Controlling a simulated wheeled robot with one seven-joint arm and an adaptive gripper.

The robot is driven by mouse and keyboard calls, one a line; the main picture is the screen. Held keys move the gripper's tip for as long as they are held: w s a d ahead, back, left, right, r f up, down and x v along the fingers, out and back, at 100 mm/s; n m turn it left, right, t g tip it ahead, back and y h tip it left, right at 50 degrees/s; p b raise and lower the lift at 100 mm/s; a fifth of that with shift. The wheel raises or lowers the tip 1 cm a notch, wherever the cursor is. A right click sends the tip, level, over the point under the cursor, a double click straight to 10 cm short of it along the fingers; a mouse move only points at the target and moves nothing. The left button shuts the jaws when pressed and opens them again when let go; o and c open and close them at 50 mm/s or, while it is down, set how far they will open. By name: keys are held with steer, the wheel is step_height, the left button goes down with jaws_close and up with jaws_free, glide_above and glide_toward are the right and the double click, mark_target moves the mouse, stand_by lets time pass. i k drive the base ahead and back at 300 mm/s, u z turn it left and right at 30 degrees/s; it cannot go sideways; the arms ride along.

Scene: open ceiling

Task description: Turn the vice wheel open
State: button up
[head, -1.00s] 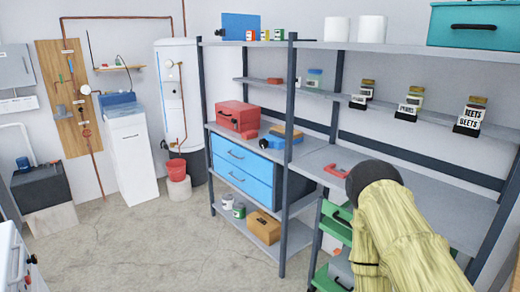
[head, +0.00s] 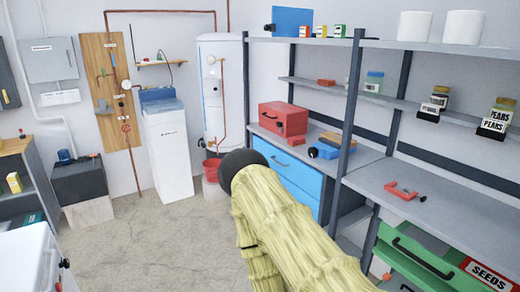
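I cannot tell for sure which thing is the vice wheel. A small red wheel (head: 126,128) sits on the copper pipe at the wooden wall board (head: 98,62). A red clamp-like tool (head: 402,191) lies on the right shelf's middle board. A blue tool with a dark round end (head: 326,149) stands on the shelf beside the red toolbox. My arm, yellow with a dark rounded end, reaches up through the lower middle of the view. My gripper's fingers do not show, and nothing held is visible.
Metal shelving (head: 345,120) fills the right side. A white water heater (head: 220,90), a red bucket (head: 211,170) and a white cabinet (head: 168,155) stand at the back. Dark shelving (head: 30,185) and a white unit (head: 35,260) are at the left. The concrete floor (head: 140,235) between is clear.

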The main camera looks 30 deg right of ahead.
mark_target(313, 152)
steer(key=u, duration=0.05)
steer(key=i, duration=1.15)
steer(key=z, duration=0.65)
